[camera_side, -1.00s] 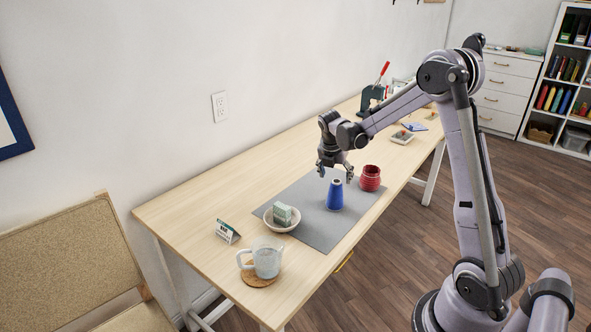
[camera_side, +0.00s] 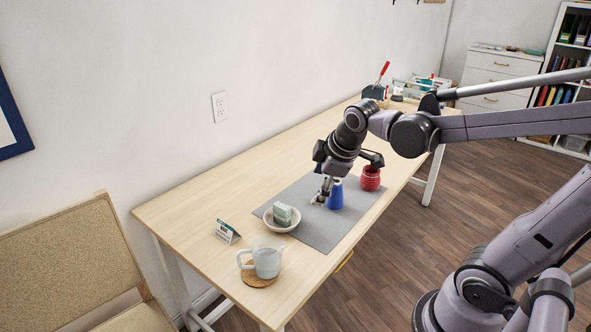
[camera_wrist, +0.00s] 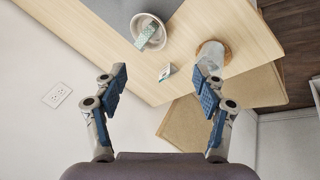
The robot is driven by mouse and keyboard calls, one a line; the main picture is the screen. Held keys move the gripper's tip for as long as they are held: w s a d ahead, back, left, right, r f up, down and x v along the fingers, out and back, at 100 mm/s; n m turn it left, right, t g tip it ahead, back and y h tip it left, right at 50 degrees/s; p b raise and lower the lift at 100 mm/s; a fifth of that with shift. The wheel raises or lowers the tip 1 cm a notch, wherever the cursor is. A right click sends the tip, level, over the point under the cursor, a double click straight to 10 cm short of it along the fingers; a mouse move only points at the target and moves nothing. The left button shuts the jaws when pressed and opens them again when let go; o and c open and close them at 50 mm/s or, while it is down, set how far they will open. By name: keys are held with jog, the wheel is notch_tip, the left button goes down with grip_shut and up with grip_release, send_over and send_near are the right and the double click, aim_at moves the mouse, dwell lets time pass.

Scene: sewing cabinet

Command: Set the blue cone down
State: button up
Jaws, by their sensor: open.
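The blue cone (camera_side: 335,196) stands upright on the grey mat (camera_side: 322,234) in the side view, with its top partly behind my gripper. My gripper (camera_side: 322,196) is at the cone's left, close to it in the picture; whether they touch cannot be told. In the wrist view my gripper (camera_wrist: 160,105) has its two fingers wide apart with nothing between them. The blue cone does not show in the wrist view.
A red ribbed spool (camera_side: 371,179) stands right of the cone. A white bowl (camera_side: 268,222) with a green block, a glass mug (camera_side: 267,262) on a coaster and a small card (camera_side: 227,231) are to the left. The rear-left table strip is clear.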

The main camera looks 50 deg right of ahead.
jog(key=s+a+f+m+t+y, duration=0.1)
jog(key=s+a+m+y, duration=0.1)
jog(key=s+a+m, duration=0.4)
jog(key=shift+s+a+m+t, duration=0.3)
jog(key=shift+a+m+t, duration=0.1)
jog(key=shift+a+m, duration=0.35)
jog(key=shift+f, duration=0.1)
dwell(0.5)
